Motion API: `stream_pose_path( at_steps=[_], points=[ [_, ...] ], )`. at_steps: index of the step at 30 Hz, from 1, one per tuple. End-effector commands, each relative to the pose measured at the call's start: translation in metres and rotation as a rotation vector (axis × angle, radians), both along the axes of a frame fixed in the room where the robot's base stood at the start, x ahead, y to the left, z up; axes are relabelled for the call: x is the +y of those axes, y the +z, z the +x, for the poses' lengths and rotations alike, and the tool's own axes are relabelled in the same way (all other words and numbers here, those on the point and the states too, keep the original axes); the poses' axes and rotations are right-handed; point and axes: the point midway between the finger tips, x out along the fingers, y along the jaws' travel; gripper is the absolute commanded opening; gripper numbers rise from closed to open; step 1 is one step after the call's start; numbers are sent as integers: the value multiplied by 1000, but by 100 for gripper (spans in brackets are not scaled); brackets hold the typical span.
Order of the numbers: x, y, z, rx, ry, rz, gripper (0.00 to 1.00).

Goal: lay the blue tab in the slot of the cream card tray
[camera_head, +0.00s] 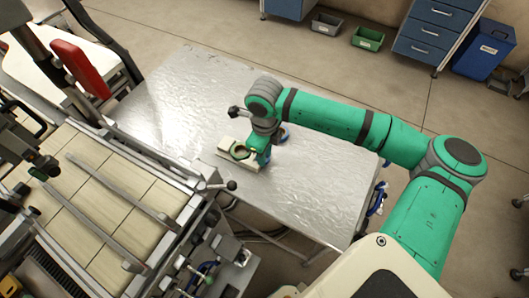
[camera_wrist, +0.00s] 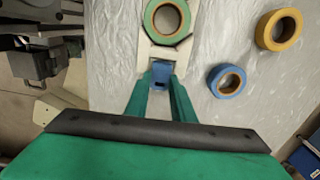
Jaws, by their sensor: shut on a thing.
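The blue tab (camera_wrist: 161,71) is between my gripper's fingertips (camera_wrist: 161,86) in the wrist view, and the gripper is shut on it. The cream card tray (camera_wrist: 183,55) lies just beyond the fingertips, with a green tape reel (camera_wrist: 167,20) on it. The tab overlaps the tray's near end in this view; I cannot tell whether it touches the tray, and the slot is not clear to see. In the head view the tray (camera_head: 225,154) lies on the metal table, and my gripper (camera_head: 262,158) is at its right end.
A blue tape reel (camera_wrist: 227,81) and a yellow tape reel (camera_wrist: 279,29) lie on the table to the right in the wrist view. The metal table (camera_head: 185,95) has free room at the back left and front right. A slatted machine (camera_head: 95,215) stands along its left side.

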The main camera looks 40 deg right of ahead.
Motion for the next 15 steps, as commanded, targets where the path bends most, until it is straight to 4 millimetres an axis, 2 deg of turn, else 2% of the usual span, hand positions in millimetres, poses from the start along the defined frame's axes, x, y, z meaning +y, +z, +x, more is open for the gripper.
stream_pose_path(
  at_steps=[1,3,11,15],
  points=[
    [0,-2,0,3,0,1,27],
    [0,-2,-1,3,-1,1,41],
    [1,-2,-1,4,0,2,41],
    [1,8,-1,3,0,3,41]
  ],
)
